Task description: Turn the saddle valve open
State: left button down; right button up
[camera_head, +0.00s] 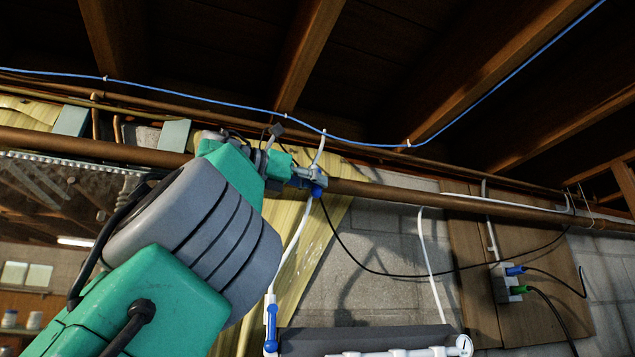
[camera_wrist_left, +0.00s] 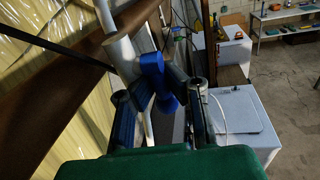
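The saddle valve (camera_head: 308,174) is a small grey fitting with a blue handle (camera_head: 317,190), clamped on the copper pipe, in the middle of the head view. In the left wrist view the blue handle (camera_wrist_left: 153,72) sits between the fingers of my left gripper (camera_wrist_left: 158,84). The fingertips come inward and appear to meet the handle on both sides; exact contact is partly hidden. In the head view the left gripper (camera_head: 284,170) reaches the valve from the left, its fingers mostly hidden by its body. My right gripper is in neither view.
The copper pipe (camera_head: 400,193) runs across below wooden joists (camera_head: 305,50). White tubing (camera_head: 290,245) and a black cable (camera_head: 375,268) hang near the valve. An outlet with plugs (camera_head: 508,283) is on the right. A blue-handled valve (camera_head: 270,328) and a gauge (camera_head: 464,345) lie below.

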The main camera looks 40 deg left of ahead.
pick_arm(q)
jog(key=shift+s+d+r, duration=0.1)
jog(key=shift+d+r, duration=0.05)
jog(key=shift+r, duration=0.1)
jog(key=shift+b, duration=0.3)
jog(key=t+b, duration=0.1)
jog(key=b, duration=0.1)
jog(key=t+b, duration=0.1)
jog(key=b, duration=0.1)
jog(key=t+b, duration=0.1)
jog(key=b, duration=0.1)
jog(key=shift+w+f+n+t+h, duration=0.3)
jog(key=shift+w+f+n+h, duration=0.05)
jog(key=shift+f+n+h, duration=0.05)
jog(key=shift+b, duration=0.45)
jog(key=shift+r+t, duration=0.2)
jog(key=shift+t, duration=0.3)
